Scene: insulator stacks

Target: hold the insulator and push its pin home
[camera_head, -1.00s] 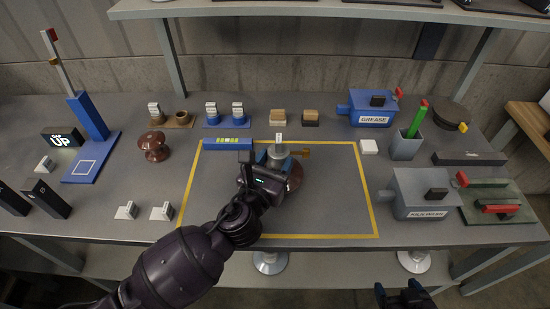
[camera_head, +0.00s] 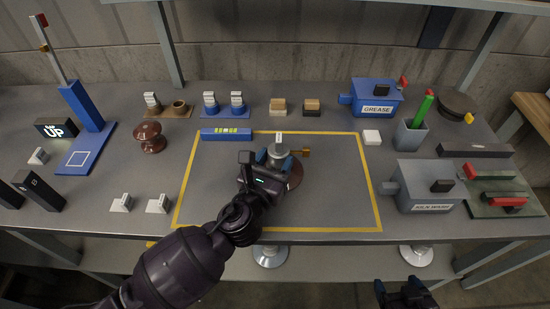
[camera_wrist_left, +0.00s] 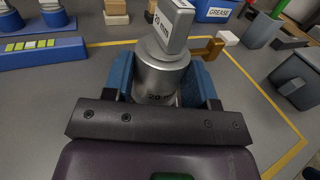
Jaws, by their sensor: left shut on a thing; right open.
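The insulator's silver metal cap (camera_wrist_left: 160,72) fills the middle of the left wrist view, with a "20 mm" marking on it and a white "20 mm" tag on top. In the head view the cap (camera_head: 278,153) sits over a brown disc (camera_head: 295,173) inside the yellow outline. A brass-brown pin (camera_head: 300,153) sticks out from the cap's right side, and it also shows in the left wrist view (camera_wrist_left: 208,49). My left gripper (camera_head: 271,164) is shut on the cap, its blue fingers on both sides. My right gripper (camera_head: 406,293) is open and empty, off the table's front edge.
A blue bar with lit cells (camera_head: 226,134) lies at the outline's top left. A brown insulator (camera_head: 149,137) stands left. The blue GREASE box (camera_head: 375,98), grey box (camera_head: 425,187) and grey cup (camera_head: 410,137) stand right. The outlined area's right part is clear.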

